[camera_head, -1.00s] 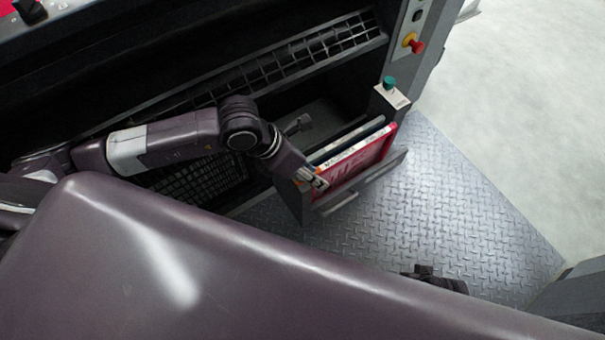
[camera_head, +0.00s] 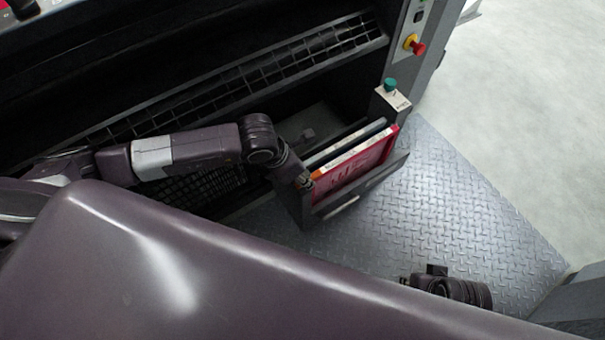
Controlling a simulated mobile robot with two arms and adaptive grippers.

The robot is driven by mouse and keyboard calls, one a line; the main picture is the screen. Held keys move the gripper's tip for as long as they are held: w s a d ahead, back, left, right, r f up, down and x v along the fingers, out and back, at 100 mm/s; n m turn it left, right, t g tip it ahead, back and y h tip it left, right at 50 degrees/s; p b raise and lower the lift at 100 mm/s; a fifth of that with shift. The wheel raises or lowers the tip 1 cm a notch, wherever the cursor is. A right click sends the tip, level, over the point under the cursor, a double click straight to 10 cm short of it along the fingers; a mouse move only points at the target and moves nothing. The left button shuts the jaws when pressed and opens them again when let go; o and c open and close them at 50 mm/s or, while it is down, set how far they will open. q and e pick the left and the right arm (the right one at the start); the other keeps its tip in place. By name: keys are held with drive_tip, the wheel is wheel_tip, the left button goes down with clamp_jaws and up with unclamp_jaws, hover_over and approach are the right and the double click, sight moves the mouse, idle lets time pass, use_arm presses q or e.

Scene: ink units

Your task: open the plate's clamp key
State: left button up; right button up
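The red plate (camera_head: 352,174) stands upright in an open, tray-like holder (camera_head: 362,192) at the front of the dark machine. My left arm comes in from the left, and my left gripper (camera_head: 306,183) is at the plate's left end, close to or touching it. Its fingers are small and partly hidden, so I cannot tell if they are open or shut. An orange bit (camera_head: 316,174) shows beside the fingertips. I cannot make out a clamp key clearly. Part of my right arm shows at the bottom right; its gripper is not clearly visible.
A green button (camera_head: 390,85) sits on a post behind the plate. A red and yellow emergency stop (camera_head: 415,45) is on the machine's side. A dark grille (camera_head: 250,80) runs along the machine. The diamond-plate floor (camera_head: 460,190) to the right is clear.

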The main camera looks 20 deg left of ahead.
use_arm(q)
clamp_jaws()
